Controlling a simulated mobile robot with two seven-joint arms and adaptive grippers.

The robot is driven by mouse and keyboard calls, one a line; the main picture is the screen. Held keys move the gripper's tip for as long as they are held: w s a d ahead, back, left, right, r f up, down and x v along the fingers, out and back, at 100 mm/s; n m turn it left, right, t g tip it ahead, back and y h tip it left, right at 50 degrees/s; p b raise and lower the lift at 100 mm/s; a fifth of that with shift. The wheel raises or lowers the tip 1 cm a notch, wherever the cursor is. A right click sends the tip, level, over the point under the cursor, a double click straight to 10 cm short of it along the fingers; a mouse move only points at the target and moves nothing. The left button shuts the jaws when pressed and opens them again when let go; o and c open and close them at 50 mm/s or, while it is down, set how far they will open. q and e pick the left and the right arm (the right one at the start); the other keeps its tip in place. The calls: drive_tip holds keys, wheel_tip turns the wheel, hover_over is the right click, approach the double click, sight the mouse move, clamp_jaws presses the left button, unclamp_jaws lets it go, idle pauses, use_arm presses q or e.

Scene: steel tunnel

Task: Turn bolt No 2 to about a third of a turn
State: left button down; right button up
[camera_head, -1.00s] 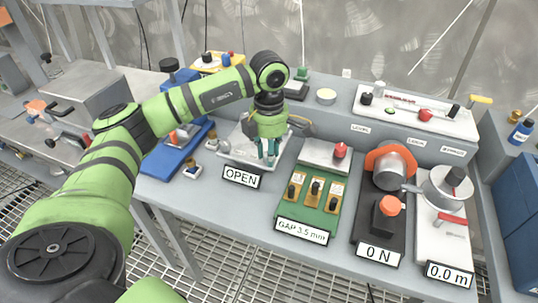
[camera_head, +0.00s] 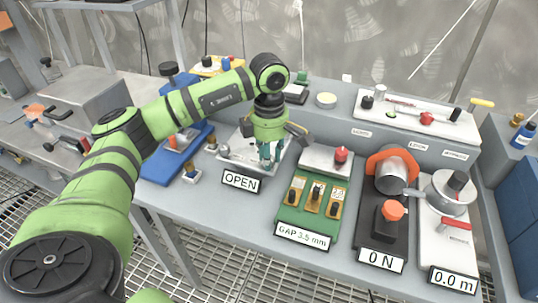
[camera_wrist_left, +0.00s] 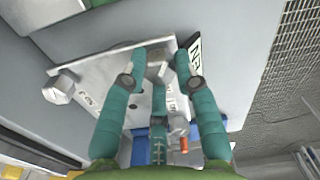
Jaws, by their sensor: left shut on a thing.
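My left gripper (camera_head: 268,158) points down over a pale metal plate (camera_head: 238,150) behind the OPEN label (camera_head: 241,181). In the left wrist view its teal fingers (camera_wrist_left: 160,62) are closed around a grey bolt head (camera_wrist_left: 157,68) at the plate. The fingers hide much of this bolt, and I cannot read its number. Another grey hex bolt (camera_wrist_left: 60,88) stands clear of the fingers near the plate's edge. The lettering on the plate is too small to read. My right gripper does not show.
Right of the plate is a green board (camera_head: 312,205) marked GAP 3.5 mm. Farther right are a 0 N device (camera_head: 384,225) and a 0.0 m crank (camera_head: 450,195). A blue stand (camera_head: 172,160) is on the left, and a control panel (camera_head: 418,115) stands behind.

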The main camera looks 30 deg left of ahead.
use_arm(q)
drive_tip(key=c, duration=0.9)
unclamp_jaws()
drive_tip(key=shift+c, duration=0.2)
wheel_tip(320, 180, up, 12)
